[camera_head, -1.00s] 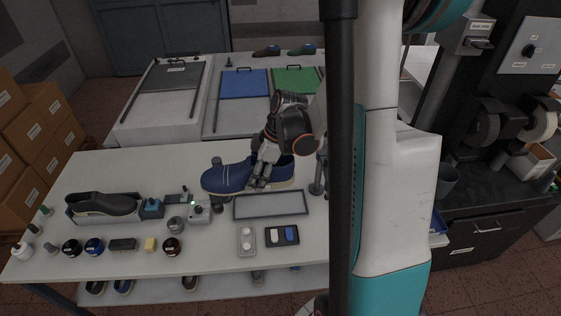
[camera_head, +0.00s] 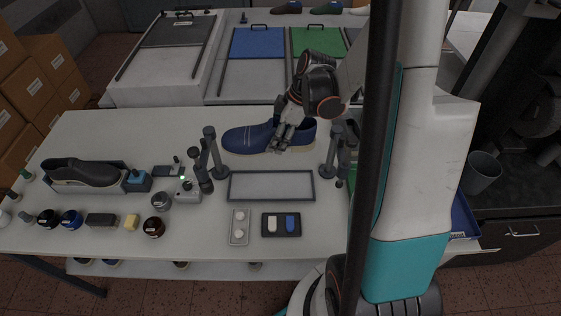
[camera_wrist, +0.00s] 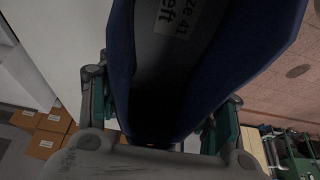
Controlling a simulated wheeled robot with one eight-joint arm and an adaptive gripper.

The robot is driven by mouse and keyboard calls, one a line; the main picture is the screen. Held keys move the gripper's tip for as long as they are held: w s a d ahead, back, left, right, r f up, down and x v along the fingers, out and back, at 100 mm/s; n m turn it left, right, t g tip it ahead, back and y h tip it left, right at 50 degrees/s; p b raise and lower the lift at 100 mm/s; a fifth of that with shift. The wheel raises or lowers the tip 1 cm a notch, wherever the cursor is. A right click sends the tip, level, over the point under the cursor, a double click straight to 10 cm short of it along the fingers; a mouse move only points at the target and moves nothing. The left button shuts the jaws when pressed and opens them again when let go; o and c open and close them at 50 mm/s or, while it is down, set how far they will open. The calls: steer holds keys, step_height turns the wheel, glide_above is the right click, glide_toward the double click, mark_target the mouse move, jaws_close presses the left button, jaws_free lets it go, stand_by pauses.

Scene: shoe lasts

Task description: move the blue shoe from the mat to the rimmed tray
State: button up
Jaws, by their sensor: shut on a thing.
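The blue shoe (camera_head: 248,138), with a pale sole, is in the middle of the head view, toe to the left. My gripper (camera_head: 290,138) is shut on its heel half. In the wrist view the shoe (camera_wrist: 122,60) fills the middle, its dark opening facing the camera, with a label reading size 41 left; finger parts show on both sides. A dark-rimmed grey rectangle (camera_head: 271,197) lies on the table in front of the shoe; it looks like the rimmed tray. I cannot make out the mat for certain, nor whether the shoe's sole touches anything.
Jointed grey posts stand left (camera_head: 211,150) and right (camera_head: 328,160) of the shoe. A black shoe (camera_head: 82,172) lies in a holder at left, with several jars in front. Blue (camera_head: 257,45) and green (camera_head: 316,45) panels are behind.

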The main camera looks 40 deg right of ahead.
steer(key=shift+w+d+f+b, duration=0.1)
steer(key=shift+d+f+b, duration=0.05)
steer(key=shift+f+b, duration=5.25)
steer(key=shift+w+d+f+b, duration=0.1)
steer(key=shift+d+f+b, duration=0.05)
steer(key=shift+f+b, duration=5.2)
step_height(320, 180, down, 2)
steer(key=shift+f+p, duration=0.1)
steer(key=shift+p, duration=0.6)
steer(key=o, duration=1.4)
steer(key=shift+c, duration=0.2)
steer(key=v, duration=0.7)
steer(key=shift+r, duration=0.35)
